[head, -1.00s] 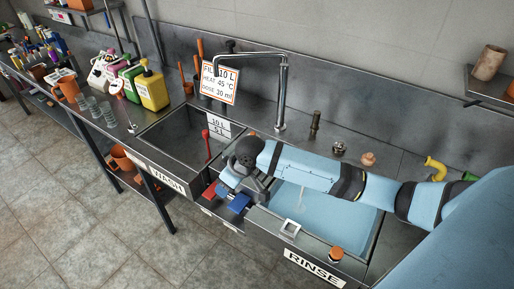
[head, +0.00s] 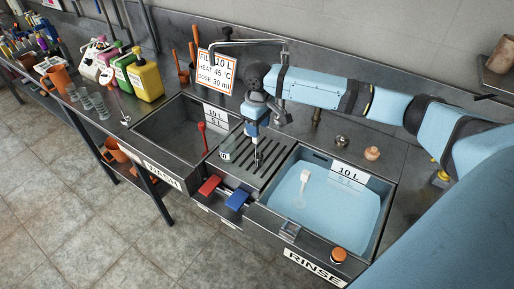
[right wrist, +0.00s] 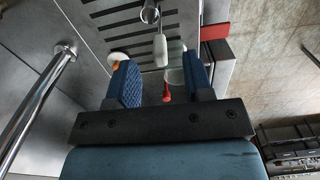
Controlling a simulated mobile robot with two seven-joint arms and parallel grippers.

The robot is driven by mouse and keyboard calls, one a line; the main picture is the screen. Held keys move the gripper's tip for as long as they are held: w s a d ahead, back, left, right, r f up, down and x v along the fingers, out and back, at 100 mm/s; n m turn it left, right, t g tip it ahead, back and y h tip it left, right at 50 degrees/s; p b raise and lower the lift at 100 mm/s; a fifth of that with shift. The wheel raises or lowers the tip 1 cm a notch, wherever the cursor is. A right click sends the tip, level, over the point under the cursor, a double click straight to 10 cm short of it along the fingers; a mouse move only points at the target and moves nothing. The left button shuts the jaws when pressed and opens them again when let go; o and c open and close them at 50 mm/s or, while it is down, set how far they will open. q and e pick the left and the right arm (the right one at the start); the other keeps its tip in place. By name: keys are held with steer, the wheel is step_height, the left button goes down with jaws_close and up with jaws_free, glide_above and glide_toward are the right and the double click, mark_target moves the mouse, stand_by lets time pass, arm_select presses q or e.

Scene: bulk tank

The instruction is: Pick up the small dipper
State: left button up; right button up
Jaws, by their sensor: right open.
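The small dipper shows in the right wrist view as a pale handle (right wrist: 160,50) with a round metal cup (right wrist: 150,14) at its far end. It is over the slotted drainboard, and the handle lines up with the gap between my fingers. In the head view a thin part of it (head: 257,158) shows just below my right gripper (head: 252,133), which points down over the back of the drainboard. The right gripper is open, with both fingers (right wrist: 160,82) apart; I see no contact with the handle. My left gripper is not in view.
The slotted drainboard (head: 240,174) lies between the wash sink (head: 172,128) with a red-handled tool (head: 203,138) and the water-filled rinse sink (head: 335,212) with a white tool (head: 303,184). Red (head: 210,185) and blue (head: 237,199) blocks are in front.

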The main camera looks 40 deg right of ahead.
mark_target(256, 142)
steer(key=shift+w+a+f+p, duration=0.1)
steer(key=shift+w+f+p, duration=0.15)
steer(key=shift+f, duration=1.3)
steer(key=shift+w+f+p, duration=0.15)
steer(key=shift+f+p, duration=0.05)
steer(key=shift+f, duration=1.35)
jaws_close()
